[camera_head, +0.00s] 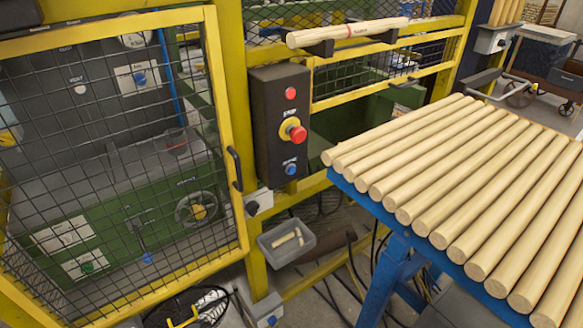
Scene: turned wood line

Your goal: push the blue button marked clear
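A blue button (291,168) sits near the bottom of a black control box (268,130) on the yellow post. A small label is above it, too small to read for sure. A red mushroom knob (297,133) on a yellow ring is above it, and a small red button (291,93) is at the top of the box. Another blue button (140,78) on a white plate shows behind the mesh door. Neither of my grippers is in view, and nothing covers the front of the control box.
A closed yellow mesh door (238,200) with a black handle is left of the box. A blue table (400,225) bearing several wooden rods stands close on the right. A single rod (345,32) rests on brackets above. A grey bin (270,240) hangs below.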

